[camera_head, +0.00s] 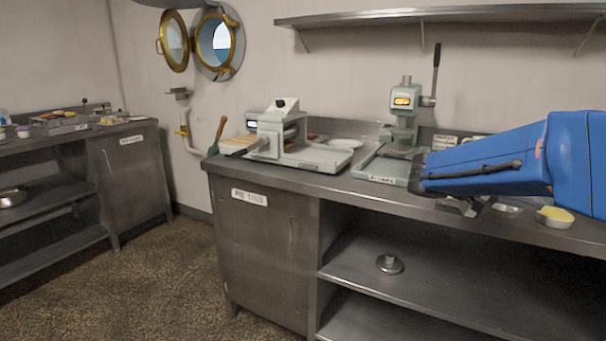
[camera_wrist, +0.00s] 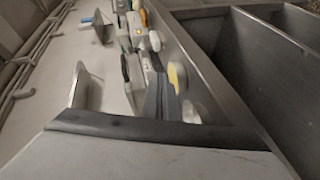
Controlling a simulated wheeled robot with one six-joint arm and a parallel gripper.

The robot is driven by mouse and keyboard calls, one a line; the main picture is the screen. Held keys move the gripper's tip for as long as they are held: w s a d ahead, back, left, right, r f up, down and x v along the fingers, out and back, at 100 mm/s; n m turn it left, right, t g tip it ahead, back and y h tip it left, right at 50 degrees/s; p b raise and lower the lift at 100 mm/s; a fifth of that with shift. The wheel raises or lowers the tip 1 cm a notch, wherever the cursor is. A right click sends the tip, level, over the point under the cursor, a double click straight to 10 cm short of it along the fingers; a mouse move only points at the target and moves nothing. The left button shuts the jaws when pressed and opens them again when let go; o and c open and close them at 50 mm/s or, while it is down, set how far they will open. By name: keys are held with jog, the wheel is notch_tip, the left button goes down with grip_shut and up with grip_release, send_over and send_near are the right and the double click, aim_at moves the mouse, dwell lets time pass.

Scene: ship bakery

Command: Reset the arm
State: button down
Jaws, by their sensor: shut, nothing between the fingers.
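My arm, in blue, reaches in from the right of the head view above the steel counter (camera_head: 340,180). The dark end at its left is my gripper (camera_head: 418,182), shut and empty. It is over the counter just right of the lever press (camera_head: 403,125). The fingertips are small and hard to make out there. In the wrist view, a pale block with a dark edge fills the bottom, and the counter runs away at a tilt.
A grey press machine (camera_head: 285,140) stands left of the lever press. A yellow-topped cup (camera_head: 555,216) sits near the counter's front edge, below my arm. A round metal weight (camera_head: 389,264) lies on the open shelf. The floor at left is clear.

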jog(key=s+a+f+n+t+y, duration=0.2)
jog(key=s+a+f+n+y, duration=0.1)
jog(key=s+a+f+y, duration=0.8)
jog(key=s+a+f+t+y, duration=0.2)
jog(key=s+a+f, duration=0.1)
jog(key=a, duration=0.4)
jog(key=s+a+f+n+t+y, duration=0.1)
jog(key=s+a+f+t+y, duration=0.1)
jog(key=s+a+f, duration=0.2)
jog(key=shift+a+f+t, duration=0.3)
jog(key=shift+a+f, duration=0.35)
jog(key=shift+a, duration=1.15)
